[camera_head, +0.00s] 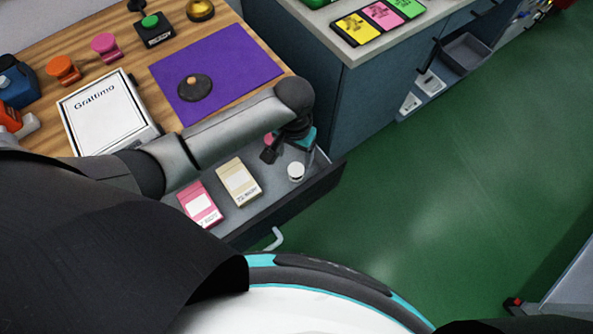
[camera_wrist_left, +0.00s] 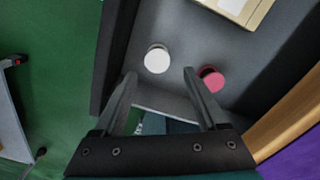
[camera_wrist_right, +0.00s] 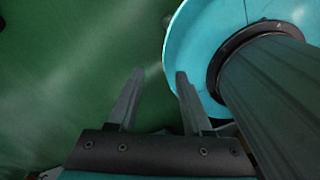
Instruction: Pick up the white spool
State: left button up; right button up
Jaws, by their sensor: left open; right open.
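The white spool (camera_head: 295,171) stands in the open drawer (camera_head: 322,180), near its right end. In the left wrist view the white spool (camera_wrist_left: 157,59) lies ahead of my left gripper (camera_wrist_left: 158,82), a little left of the middle between the fingertips. My left gripper (camera_head: 270,153) is open and empty above the drawer, just left of and behind the spool in the head view. A pink spool (camera_wrist_left: 211,79) is by its right finger. My right gripper (camera_wrist_right: 158,74) is open and empty over the green floor, beside my base.
A pink box (camera_head: 199,205) and a cream box (camera_head: 238,181) lie in the drawer left of the spool. The wooden desk (camera_head: 132,60) above holds a purple mat (camera_head: 228,62) and a white box (camera_head: 106,115). Green floor (camera_head: 450,180) is clear to the right.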

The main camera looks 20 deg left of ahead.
aim_at(296, 170)
pick_arm(q)
notch_tip(296, 170, down, 2)
jog(key=shift+f+b, duration=0.45)
jog(key=shift+f, duration=0.2)
jog(key=f+b, duration=0.1)
jog(key=f, duration=0.1)
jog(key=f+b, duration=0.1)
jog(key=f, duration=0.2)
jog(key=shift+s+d, duration=0.15)
jog(key=shift+d, duration=0.05)
pick_arm(e)
jog(key=f, duration=0.1)
jog(key=w+f, duration=0.1)
jog(key=f, duration=0.1)
jog(key=shift+w+f, duration=0.35)
pick_arm(q)
jog(key=shift+c, duration=0.3)
grip_shut()
pick_arm(e)
jog(key=shift+s, duration=0.15)
pick_arm(q)
jog(key=shift+r, duration=0.15)
